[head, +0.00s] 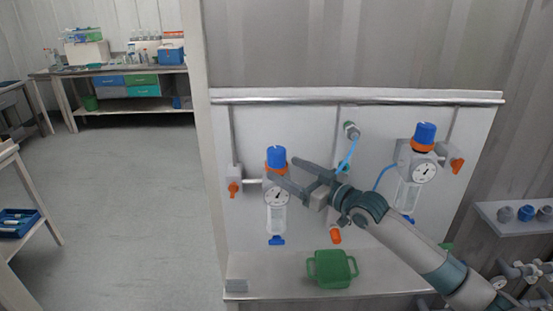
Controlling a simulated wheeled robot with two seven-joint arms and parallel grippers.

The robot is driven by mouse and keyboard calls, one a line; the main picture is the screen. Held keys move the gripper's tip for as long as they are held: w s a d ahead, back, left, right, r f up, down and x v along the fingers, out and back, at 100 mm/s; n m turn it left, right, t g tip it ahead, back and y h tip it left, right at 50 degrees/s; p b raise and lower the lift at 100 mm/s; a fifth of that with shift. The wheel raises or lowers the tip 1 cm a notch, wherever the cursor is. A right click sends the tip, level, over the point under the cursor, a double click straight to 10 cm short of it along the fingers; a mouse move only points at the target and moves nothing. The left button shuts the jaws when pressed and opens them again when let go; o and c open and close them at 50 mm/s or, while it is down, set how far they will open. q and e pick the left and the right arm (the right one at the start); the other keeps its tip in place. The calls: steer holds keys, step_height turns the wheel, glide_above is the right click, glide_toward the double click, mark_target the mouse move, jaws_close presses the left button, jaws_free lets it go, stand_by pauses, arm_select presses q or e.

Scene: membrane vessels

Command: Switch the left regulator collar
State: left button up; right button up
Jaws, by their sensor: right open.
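The left regulator (276,217) is mounted on the white wall panel, with a blue knob (276,154) on top, an orange collar (272,169) below it, a round gauge and a clear bowl. My right gripper (281,169) reaches in from the right, its two dark fingers spread and pointing left at collar height. One fingertip is just right of the knob; the other crosses in front of the regulator body and partly covers the collar and gauge area. I cannot tell whether the fingers touch it. My left gripper is not in view.
A second regulator (424,165) hangs at the right, with blue hoses near my arm. An orange valve handle (234,188) is left of the left regulator. A green container (331,268) sits on the ledge below. The floor to the left is open.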

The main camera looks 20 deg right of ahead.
mark_target(277, 164)
steer(key=shift+p+x, duration=0.65)
steer(key=shift+x, duration=1.8)
